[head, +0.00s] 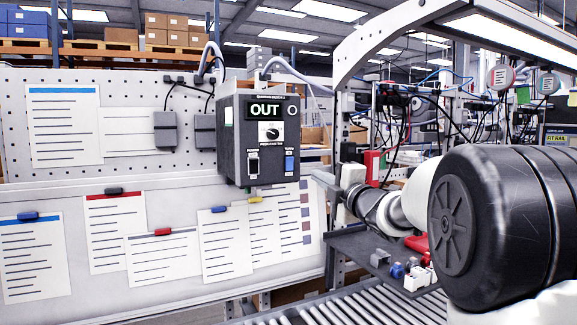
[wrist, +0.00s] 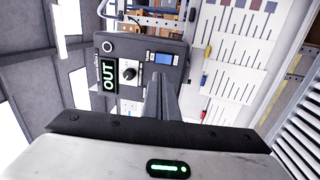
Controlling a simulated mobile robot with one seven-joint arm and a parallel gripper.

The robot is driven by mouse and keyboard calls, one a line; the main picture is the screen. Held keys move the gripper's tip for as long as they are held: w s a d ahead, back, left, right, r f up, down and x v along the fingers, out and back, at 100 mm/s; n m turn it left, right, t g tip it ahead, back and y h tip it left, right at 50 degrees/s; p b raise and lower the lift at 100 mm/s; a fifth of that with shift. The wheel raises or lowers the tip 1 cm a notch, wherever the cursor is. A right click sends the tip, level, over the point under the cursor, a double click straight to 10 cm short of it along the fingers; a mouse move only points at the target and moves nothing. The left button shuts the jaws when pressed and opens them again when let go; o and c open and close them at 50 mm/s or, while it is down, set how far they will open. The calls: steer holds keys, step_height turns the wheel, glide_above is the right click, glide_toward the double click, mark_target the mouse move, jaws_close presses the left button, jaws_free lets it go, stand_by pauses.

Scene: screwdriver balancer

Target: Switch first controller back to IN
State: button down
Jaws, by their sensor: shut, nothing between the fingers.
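The controller (head: 261,178) is a dark box on the pegboard, and its lit display (head: 265,110) reads OUT in the head view. Below the display are a round knob (head: 269,131), a black switch (head: 252,162) at lower left and a blue switch (head: 289,162) at lower right. In the wrist view the controller (wrist: 140,45) appears turned on its side, with its knob (wrist: 128,70) and blue switch (wrist: 163,58) visible. My gripper (wrist: 163,82) is shut and empty, its fingers pointing toward the panel and covering the black switch's area. In the head view my gripper (head: 322,178) is right of the controller.
Paper sheets (head: 117,230) with coloured clips hang on the board below and left. Two small grey boxes (head: 166,130) with cables are left of the controller. A dark shelf (head: 375,255) with small parts and a roller conveyor (head: 370,308) lie at lower right.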

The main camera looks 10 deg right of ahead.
steer(key=shift+a, duration=0.1)
stand_by(0.3)
steer(key=p, duration=0.5)
glide_toward(289, 160)
steer(key=x, duration=0.6)
steer(key=shift+w, duration=0.25)
steer(key=shift+w+b, duration=0.15)
steer(key=shift+b, duration=0.15)
steer(key=shift+r, duration=0.2)
steer(key=shift+f, duration=0.15)
